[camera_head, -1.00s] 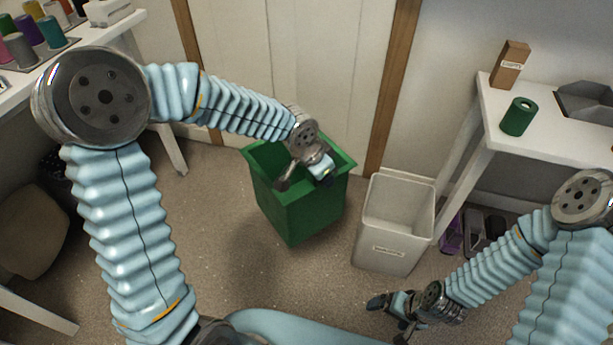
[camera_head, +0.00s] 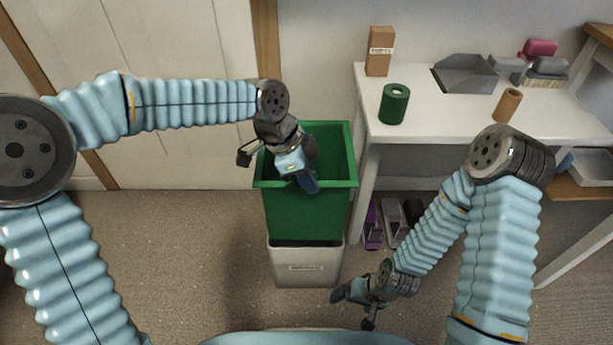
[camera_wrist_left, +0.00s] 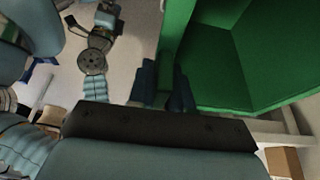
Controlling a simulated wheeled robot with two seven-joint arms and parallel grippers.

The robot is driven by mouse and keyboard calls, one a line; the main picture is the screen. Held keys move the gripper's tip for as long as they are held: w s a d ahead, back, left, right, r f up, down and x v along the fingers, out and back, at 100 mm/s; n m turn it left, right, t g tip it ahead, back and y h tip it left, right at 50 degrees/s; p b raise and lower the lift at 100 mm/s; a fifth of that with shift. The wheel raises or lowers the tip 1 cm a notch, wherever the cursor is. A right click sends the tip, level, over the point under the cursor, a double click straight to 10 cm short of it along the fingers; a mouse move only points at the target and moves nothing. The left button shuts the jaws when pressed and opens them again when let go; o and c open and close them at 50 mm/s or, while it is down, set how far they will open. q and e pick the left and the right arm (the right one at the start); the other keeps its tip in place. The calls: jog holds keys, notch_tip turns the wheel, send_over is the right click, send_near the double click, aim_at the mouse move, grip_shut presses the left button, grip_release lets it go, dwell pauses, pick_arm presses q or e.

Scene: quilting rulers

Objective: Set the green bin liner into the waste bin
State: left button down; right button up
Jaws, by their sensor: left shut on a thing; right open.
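The green bin liner (camera_head: 304,217) is upright over the grey-white waste bin (camera_head: 305,268). Its lower edge meets the bin's front rim, and most of the bin's opening is hidden behind it. I cannot tell how far, if at all, the liner's bottom is inside. My right gripper (camera_head: 354,308) is open and empty, low to the right of the bin.
The carpet left of the bin is clear.

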aim_at(309, 216)
dwell(0.3)
pick_arm(q)
notch_tip(309, 216, down, 6)
jog(key=b, duration=0.4)
jog(key=shift+r, duration=0.15)
jog(key=shift+f, duration=2.15)
dwell(2.1)
jog(key=shift+f, duration=1.05)
jog(key=shift+f, duration=0.9)
